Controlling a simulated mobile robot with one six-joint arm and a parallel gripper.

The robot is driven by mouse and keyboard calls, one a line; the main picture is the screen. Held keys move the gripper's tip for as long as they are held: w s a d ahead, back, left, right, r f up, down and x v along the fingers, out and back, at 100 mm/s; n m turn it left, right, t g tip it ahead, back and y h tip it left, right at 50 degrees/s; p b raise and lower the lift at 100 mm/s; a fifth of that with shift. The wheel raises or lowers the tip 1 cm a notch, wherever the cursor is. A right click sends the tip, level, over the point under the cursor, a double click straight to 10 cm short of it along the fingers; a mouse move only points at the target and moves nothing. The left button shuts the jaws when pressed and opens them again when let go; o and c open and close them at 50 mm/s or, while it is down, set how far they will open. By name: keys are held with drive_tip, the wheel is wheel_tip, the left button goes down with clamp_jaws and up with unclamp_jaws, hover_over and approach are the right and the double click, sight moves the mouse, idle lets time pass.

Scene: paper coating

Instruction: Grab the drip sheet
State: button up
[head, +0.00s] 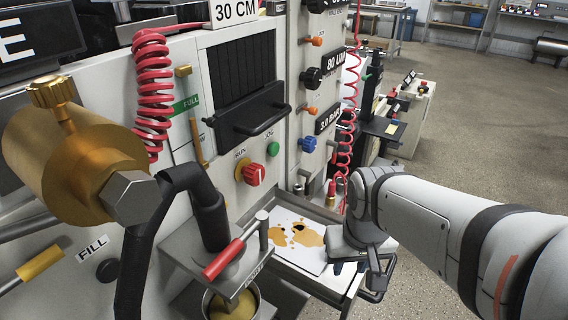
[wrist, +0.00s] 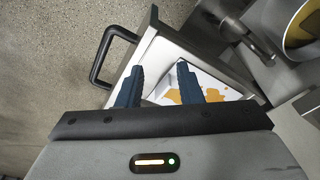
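The drip sheet (head: 291,236) is a white sheet with orange-brown stains and a dark spot. It lies in an open metal drawer tray (head: 343,284) low on the machine. It also shows in the wrist view (wrist: 206,86), partly hidden behind my fingers. My gripper (head: 352,262) is over the right part of the tray, near the sheet's right edge. In the wrist view my gripper (wrist: 160,80) has its two dark blue fingers apart, with nothing seen held between them. I cannot tell whether the fingertips touch the sheet.
The drawer's black handle (wrist: 100,58) sticks out at its front. A metal bracket with a red-handled lever (head: 224,259) and a cup of orange-brown liquid (head: 232,304) stand left of the tray. The machine panel with knobs rises behind. Open floor (head: 480,120) lies to the right.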

drive_tip(key=shift+s, duration=0.1)
drive_tip(key=w+f+m+p, duration=0.1)
drive_tip(key=w+m+p, duration=0.1)
drive_tip(key=w+p, duration=0.1)
drive_tip(key=w+f+m+g+p, duration=0.1)
drive_tip(key=w+m+p, duration=0.1)
drive_tip(key=w, duration=0.4)
drive_tip(key=w+f+m+p, duration=0.1)
drive_tip(key=w+m+p, duration=0.2)
drive_tip(key=w, duration=0.1)
drive_tip(key=shift+w+d+f+g+p, duration=0.3)
drive_tip(key=shift+d+f+p, duration=0.05)
drive_tip(key=shift+f, duration=0.05)
wheel_tip(320, 180, down, 8)
drive_tip(key=shift+a+f+b, duration=0.1)
drive_tip(key=shift+b, duration=0.35)
clamp_jaws()
